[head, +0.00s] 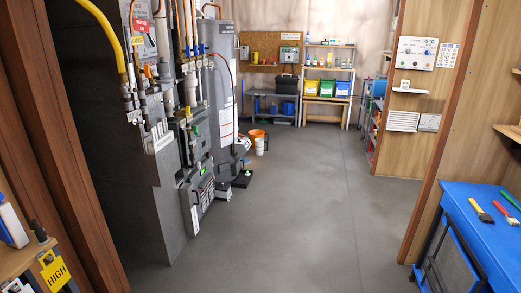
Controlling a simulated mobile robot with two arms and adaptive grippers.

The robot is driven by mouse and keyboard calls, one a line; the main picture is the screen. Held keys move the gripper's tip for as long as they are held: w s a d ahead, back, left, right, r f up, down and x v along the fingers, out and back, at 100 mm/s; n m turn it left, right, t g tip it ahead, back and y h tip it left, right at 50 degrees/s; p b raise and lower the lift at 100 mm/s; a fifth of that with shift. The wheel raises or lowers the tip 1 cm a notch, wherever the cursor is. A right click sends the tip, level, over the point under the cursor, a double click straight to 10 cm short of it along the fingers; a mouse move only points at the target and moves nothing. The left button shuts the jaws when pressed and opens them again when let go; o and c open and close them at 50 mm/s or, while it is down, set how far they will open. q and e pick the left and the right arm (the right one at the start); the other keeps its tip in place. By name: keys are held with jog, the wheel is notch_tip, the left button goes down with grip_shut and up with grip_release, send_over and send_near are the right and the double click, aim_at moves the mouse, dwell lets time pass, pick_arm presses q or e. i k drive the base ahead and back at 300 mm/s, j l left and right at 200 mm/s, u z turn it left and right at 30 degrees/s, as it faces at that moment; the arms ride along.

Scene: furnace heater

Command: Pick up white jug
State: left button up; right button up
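A white container with a blue label (12,226), possibly the white jug, stands on a wooden shelf at the left edge and is partly cut off. A small white container (260,146) stands on the floor beside an orange bucket (256,134), near the tall grey tank; I cannot tell whether it is a jug. Neither of my grippers shows in the head view.
A dark grey furnace unit (165,180) with pipes lines the left side. A blue workbench (485,225) with brushes stands at right, by a wood-panelled wall. Shelves with coloured bins (327,88) are at the back. The grey floor (300,215) between is clear.

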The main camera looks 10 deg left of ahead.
aim_at(261, 147)
jog(key=i+u, duration=0.25)
jog(key=i, duration=5.9)
jog(key=j, duration=0.1)
